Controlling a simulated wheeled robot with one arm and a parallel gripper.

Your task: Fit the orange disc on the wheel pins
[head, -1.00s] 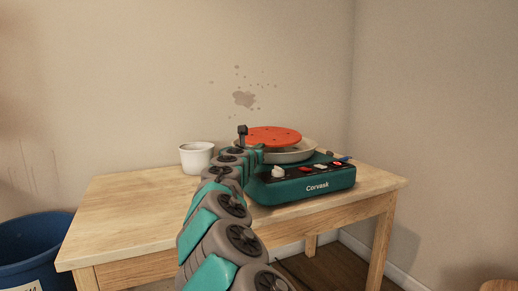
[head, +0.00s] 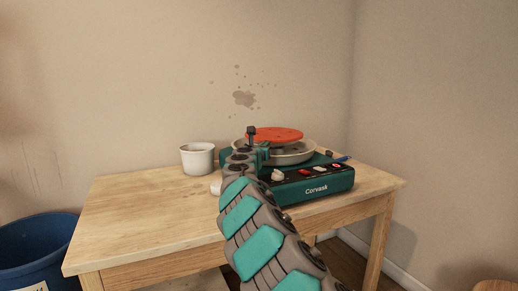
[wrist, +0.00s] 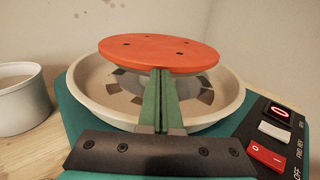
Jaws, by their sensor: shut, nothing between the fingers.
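The orange disc (wrist: 160,53) has several small dark holes and lies over the middle of the pale basin (wrist: 85,96) of the teal wheel machine (head: 316,189). In the head view the disc (head: 278,134) shows above the basin rim, slightly tilted. A grey support shows under it in the wrist view; the wheel pins are hidden, so I cannot tell if they sit in the holes. My gripper (wrist: 160,72) is shut and empty, its green fingers together at the disc's near edge. I cannot tell whether they touch it.
A white pot (head: 197,158) stands left of the machine. A small white object (head: 215,188) lies at the machine's left, partly behind my arm.

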